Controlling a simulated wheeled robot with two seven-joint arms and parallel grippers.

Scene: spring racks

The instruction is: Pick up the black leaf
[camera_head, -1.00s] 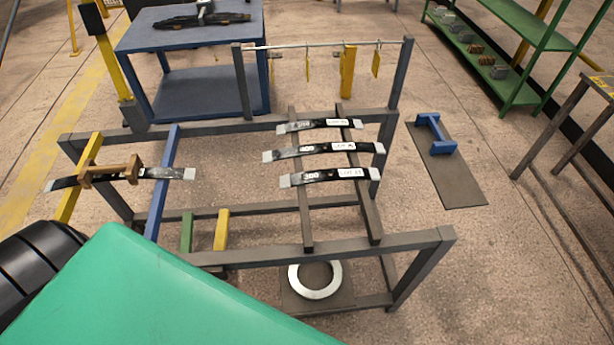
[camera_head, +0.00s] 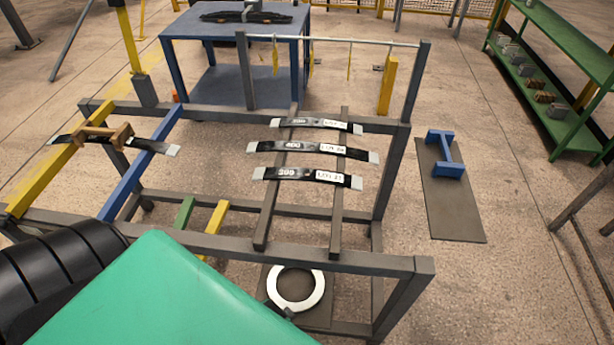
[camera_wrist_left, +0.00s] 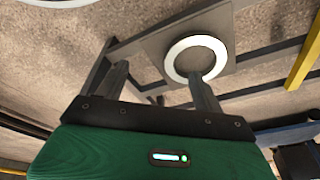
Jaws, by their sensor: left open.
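Three black leaves with pale ends and white labels lie across two grey bars of the rack: a front leaf (camera_head: 308,175), a middle leaf (camera_head: 314,148) and a back leaf (camera_head: 315,124). Another black leaf (camera_head: 158,146) lies at the left across a yellow and a blue bar, with a wooden block (camera_head: 104,132) over it. Which leaf is meant cannot be told. My left gripper (camera_wrist_left: 158,72) is open and empty in the left wrist view, with a white ring (camera_wrist_left: 200,58) beyond its fingers. In the head view my green arm hides most of it. My right gripper is not in view.
The grey rack frame (camera_head: 345,258) has a front rail between my left arm and the leaves. A crossbar with hanging yellow tags (camera_head: 276,58) stands behind. The white ring (camera_head: 295,290) lies low under the rack. A blue stand (camera_head: 445,152) is at the right on a dark plate.

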